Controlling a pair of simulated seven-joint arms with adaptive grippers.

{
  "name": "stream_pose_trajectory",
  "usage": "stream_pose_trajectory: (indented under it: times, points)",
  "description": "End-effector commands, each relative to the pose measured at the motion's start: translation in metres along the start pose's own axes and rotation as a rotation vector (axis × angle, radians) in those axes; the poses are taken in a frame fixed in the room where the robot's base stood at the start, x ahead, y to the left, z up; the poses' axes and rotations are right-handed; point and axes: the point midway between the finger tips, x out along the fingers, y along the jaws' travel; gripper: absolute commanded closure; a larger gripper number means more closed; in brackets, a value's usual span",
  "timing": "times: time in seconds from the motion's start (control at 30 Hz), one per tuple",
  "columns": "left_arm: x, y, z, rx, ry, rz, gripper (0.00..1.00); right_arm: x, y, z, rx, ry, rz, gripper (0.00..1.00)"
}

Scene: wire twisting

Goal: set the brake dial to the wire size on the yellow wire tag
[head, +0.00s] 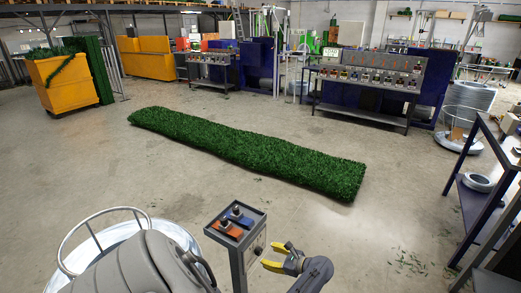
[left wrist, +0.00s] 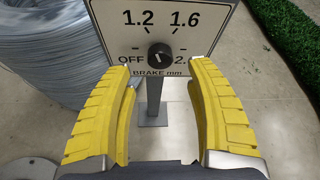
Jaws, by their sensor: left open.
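The brake dial (left wrist: 160,55) is a black round knob on a white plate (left wrist: 196,42) marked OFF, 1.2, 1.6 and a partly hidden figure starting with 2. I cannot tell clearly where its pointer sits. In the head view the dial's post (head: 237,262) stands at the bottom centre. My left gripper (left wrist: 165,105) is open and empty, its yellow fingers on either side below the dial, apart from it. In the head view the left gripper (head: 279,257) is just right of the post. The yellow wire tag cannot be made out, and my right gripper is not in view.
A grey wire coil (left wrist: 45,45) is left of the post in the wrist view. The post's top box (head: 236,222) carries blue and orange parts. A long green garland strip (head: 250,150) lies on the floor beyond. A dark shelf (head: 480,190) stands at right. Open floor lies between.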

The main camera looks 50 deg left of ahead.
Motion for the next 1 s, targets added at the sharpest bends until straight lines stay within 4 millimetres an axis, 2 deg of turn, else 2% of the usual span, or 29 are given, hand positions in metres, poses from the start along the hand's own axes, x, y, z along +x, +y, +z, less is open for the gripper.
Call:
stream_pose_trajectory:
  times: [0.03,0.2,0.4,0.93,1.0]
  points:
    - [0.01,0.0,0.001,0.002,-0.002,0.0,0.44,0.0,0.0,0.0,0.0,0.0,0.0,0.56]
    - [0.034,0.0,0.001,0.002,-0.002,0.001,0.44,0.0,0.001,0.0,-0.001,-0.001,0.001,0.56]
    - [0.051,0.0,0.0,0.001,-0.001,0.0,0.44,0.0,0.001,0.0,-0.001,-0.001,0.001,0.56]
    - [0.058,0.0,0.0,0.001,0.0,0.0,0.45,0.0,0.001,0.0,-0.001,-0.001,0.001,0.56]
    - [0.058,0.0,0.0,0.001,0.0,0.0,0.53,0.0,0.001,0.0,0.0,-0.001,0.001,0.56]
